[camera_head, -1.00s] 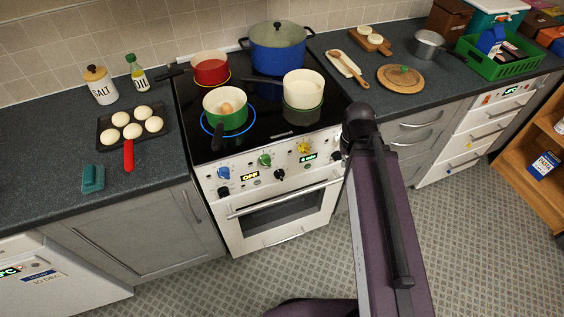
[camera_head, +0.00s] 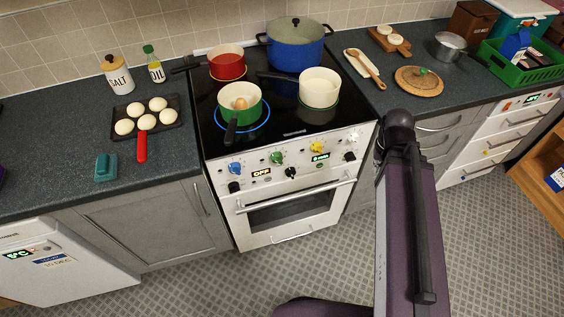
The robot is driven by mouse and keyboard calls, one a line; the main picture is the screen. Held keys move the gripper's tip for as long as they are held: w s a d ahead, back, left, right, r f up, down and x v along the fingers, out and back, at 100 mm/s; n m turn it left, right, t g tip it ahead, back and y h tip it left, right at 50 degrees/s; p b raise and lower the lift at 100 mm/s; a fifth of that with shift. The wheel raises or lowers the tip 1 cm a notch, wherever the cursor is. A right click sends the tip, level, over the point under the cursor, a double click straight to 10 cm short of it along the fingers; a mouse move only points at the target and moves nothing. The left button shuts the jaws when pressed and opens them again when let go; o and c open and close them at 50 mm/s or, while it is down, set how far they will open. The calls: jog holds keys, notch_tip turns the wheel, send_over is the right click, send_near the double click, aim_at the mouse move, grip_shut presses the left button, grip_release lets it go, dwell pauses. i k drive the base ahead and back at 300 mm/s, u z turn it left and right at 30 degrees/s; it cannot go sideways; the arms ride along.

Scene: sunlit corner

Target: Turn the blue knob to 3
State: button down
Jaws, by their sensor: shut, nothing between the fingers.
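The blue knob (camera_head: 234,168) is at the left end of the white oven's front panel (camera_head: 262,190). Its setting is too small to read. A green knob (camera_head: 277,158) and a yellow knob (camera_head: 316,147) sit to its right, with black knobs (camera_head: 291,173) around them. A blue ring (camera_head: 268,118) shows on the hob around the green pot (camera_head: 241,104). My arm rises at the right of the view, its dark joint in front of the cooker's right end. My gripper is not visible.
A red pot (camera_head: 227,66), a blue pot (camera_head: 296,48) and a cream pot (camera_head: 319,85) also stand on the black hob (camera_head: 215,138). A red-handled tray (camera_head: 172,133) of buns and a teal object (camera_head: 105,168) lie on the left counter. The floor before the oven is clear.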

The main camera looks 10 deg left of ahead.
aim_at(234, 167)
jog(key=z, duration=0.05)
jog(key=k, duration=2.2)
jog(key=u, duration=0.6)
jog(key=i, duration=1)
jog(key=z, duration=0.1)
